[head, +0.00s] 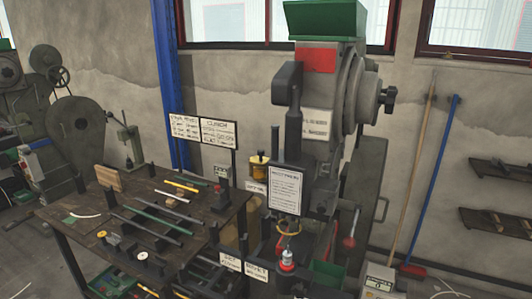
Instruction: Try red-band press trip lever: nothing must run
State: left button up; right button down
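The press with the red band (318,59) stands right of centre, a tall grey machine with a green top and a round side wheel (388,97). A lever with a red knob (349,242) hangs down at the right of its lower body; I cannot tell for sure that it is the trip lever. A small red-and-white piece (287,259) sits low at the front. Neither of my grippers is in view.
Another machine (80,140) stands far left. A grey box (378,280) stands at front right.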

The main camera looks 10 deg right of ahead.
aim_at(348, 243)
jog(key=l+u, duration=0.25)
jog(key=l, duration=0.7)
jog(key=l+u, duration=0.25)
jog(key=l, duration=0.75)
jog(key=l+u, duration=0.25)
jog(key=l, duration=0.7)
jog(key=k, duration=0.05)
